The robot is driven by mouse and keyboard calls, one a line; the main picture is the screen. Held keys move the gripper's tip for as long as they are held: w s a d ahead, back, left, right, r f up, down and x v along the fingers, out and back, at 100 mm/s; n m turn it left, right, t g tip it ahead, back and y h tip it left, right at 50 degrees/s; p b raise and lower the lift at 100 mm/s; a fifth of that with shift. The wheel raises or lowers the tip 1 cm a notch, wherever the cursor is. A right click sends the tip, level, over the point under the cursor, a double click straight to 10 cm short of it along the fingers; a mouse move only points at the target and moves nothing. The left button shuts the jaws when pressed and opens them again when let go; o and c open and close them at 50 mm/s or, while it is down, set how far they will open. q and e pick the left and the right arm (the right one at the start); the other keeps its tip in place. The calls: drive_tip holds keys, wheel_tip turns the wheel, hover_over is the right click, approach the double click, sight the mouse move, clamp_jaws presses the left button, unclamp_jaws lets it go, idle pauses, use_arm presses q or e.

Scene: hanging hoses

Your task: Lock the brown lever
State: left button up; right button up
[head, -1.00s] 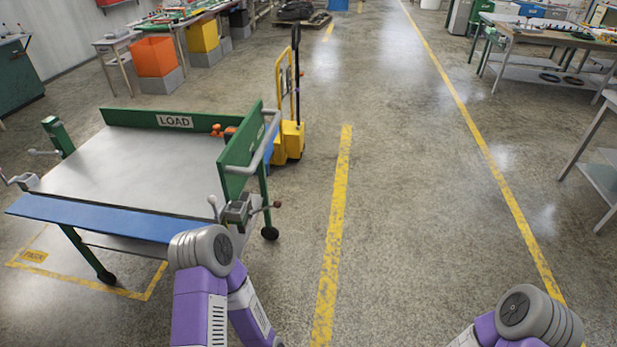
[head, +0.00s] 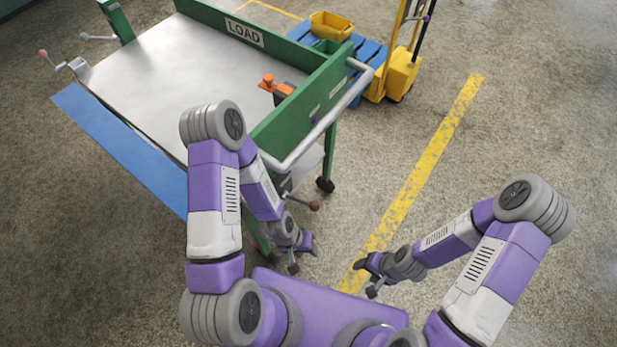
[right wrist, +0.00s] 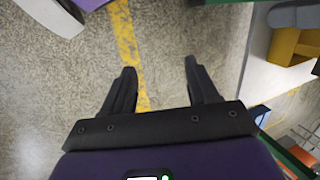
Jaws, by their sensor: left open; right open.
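The green cart (head: 255,35) labelled LOAD stands at left. A lever with a brown knob (head: 314,205) sticks out at the cart's near right corner, below the grey handrail. Its base is largely hidden behind my left arm, so I cannot tell its lock position. My left gripper (head: 302,256) is open and empty, below the brown knob and apart from it. My right gripper (head: 366,278) is open and empty, farther right over the floor. Its two spread fingers also show in the right wrist view (right wrist: 160,75), with only floor between them.
A grey handrail (head: 330,115) juts from the cart's right end. A blue flap (head: 120,145) runs along its front edge. Levers with a pink knob (head: 43,53) and a grey knob (head: 84,37) sit at far left. A yellow pallet truck (head: 402,72) stands behind. Floor at right is clear.

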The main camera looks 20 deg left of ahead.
drive_tip(key=s+a+m+g+y+p, duration=0.2)
drive_tip(key=s+a+m+g, duration=0.1)
drive_tip(key=s+m+g, duration=0.15)
drive_tip(key=m+t+y+p, duration=0.3)
drive_tip(key=m+t+y, duration=0.4)
drive_tip(key=m+y, duration=0.6)
approach(315, 205)
drive_tip(key=a+m+h, duration=0.1)
drive_tip(key=a, duration=0.4)
drive_tip(key=w+a, duration=0.1)
drive_tip(key=a, duration=0.4)
drive_tip(key=shift+w+f+b, duration=0.25)
drive_tip(key=shift+w+b, duration=0.1)
drive_tip(key=shift+w, duration=0.05)
clamp_jaws()
